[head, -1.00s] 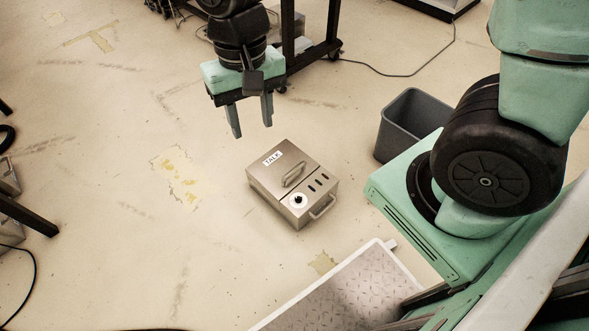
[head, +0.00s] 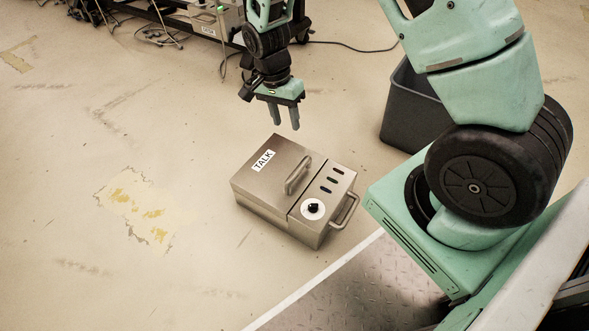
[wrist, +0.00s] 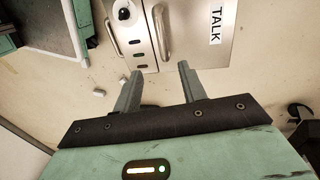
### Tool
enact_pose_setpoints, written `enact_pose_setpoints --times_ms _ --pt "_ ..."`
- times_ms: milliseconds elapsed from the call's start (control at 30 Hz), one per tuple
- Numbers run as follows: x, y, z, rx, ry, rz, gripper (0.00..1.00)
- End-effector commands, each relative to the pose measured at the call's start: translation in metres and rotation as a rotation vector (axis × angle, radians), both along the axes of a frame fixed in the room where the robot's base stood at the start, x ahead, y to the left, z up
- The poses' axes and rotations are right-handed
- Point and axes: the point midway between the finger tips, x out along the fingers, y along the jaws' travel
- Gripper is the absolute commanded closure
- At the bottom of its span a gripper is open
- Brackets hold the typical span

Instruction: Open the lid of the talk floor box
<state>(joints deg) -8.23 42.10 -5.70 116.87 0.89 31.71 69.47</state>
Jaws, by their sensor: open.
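The talk floor box (head: 268,211) is a brushed metal box on the floor, with its lid (head: 268,170) shut. The lid carries a TALK label and a raised bar handle (head: 297,175). Beside the lid is a panel with a round knob (head: 313,209) and several small slots, and a side handle (head: 345,211) sticks out at the right. My gripper (head: 287,127) is open and empty, above the floor by the box's far edge. In the wrist view, the lid handle (wrist: 161,32) lies ahead of and between my open fingers (wrist: 157,75), not touched.
A dark grey bin (head: 415,112) stands to the right of the box. A black wheeled frame (head: 190,22) with cables stands at the back. The floor (head: 120,150) left of the box is clear, with worn patches.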

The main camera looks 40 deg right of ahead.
Motion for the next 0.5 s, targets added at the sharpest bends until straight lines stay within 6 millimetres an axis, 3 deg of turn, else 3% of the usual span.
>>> enact_pose_setpoints --times_ms 267,500 --pt "-0.002 -0.006 -0.029 -0.009 0.003 -0.021 0.59" --pt "-0.012 -0.009 -0.078 -0.008 0.003 -0.02 0.59"
